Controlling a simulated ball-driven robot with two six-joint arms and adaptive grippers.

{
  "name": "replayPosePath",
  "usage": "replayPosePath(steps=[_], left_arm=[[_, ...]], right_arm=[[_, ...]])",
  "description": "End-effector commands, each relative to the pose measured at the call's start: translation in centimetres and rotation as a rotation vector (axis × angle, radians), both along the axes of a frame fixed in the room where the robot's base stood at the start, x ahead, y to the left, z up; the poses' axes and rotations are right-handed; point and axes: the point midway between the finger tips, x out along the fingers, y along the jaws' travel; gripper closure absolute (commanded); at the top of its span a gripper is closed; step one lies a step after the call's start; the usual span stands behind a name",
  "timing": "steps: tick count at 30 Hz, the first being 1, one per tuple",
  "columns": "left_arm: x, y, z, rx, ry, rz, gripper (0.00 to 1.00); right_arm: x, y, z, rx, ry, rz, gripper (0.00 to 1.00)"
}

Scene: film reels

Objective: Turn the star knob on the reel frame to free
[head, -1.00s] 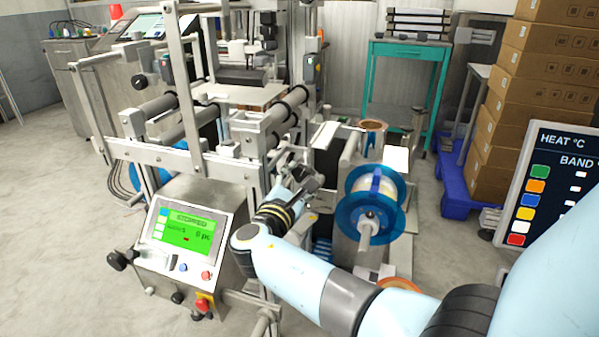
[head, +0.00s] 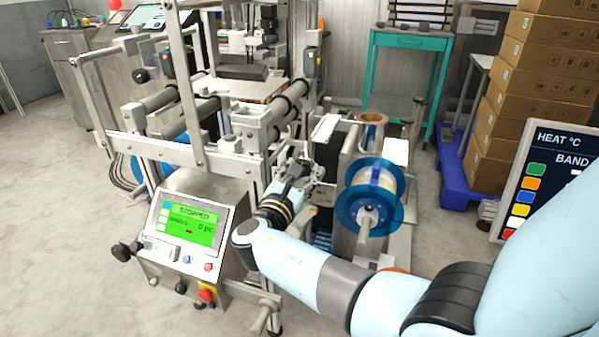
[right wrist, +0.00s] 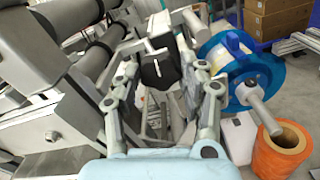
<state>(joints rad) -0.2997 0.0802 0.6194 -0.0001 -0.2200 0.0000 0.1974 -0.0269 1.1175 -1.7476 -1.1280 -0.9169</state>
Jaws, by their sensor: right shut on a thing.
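The black star knob (right wrist: 158,68) shows between the fingers of my right gripper in the right wrist view, with part of it hidden by them. My right gripper (head: 299,172) is at the reel frame, left of the blue reel, and is shut on the knob. Its fingers also show in the right wrist view (right wrist: 160,60). The knob's marking or turned position cannot be read. The blue reel (head: 352,209) with a pale core sits on its shaft to the right of my gripper. My left gripper is not in view.
The machine's control panel (head: 188,226) with a green screen stands left of my right arm. An orange roll (right wrist: 278,150) is low at the right in the wrist view. Stacked cartons (head: 545,85) and a teal table (head: 410,42) stand behind, with floor between.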

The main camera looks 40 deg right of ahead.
Motion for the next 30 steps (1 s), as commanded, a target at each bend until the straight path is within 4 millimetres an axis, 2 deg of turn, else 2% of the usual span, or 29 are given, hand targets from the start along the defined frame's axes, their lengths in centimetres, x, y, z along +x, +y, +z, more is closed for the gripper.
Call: replayPosePath(steps=[2,3,8,18,30], left_arm=[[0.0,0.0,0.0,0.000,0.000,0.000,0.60],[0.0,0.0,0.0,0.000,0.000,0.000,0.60],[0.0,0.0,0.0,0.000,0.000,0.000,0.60],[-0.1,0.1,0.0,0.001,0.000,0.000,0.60],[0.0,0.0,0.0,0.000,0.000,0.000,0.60]], right_arm=[[-0.1,0.1,-0.3,0.005,0.004,0.002,0.91],[-0.1,0.1,-0.3,0.005,0.004,0.002,0.57],[-0.1,0.1,-0.2,0.004,0.002,0.002,0.36],[-0.3,0.5,-0.1,0.003,0.000,0.001,0.35],[-3.1,6.0,-0.2,0.004,0.002,0.002,0.35]])
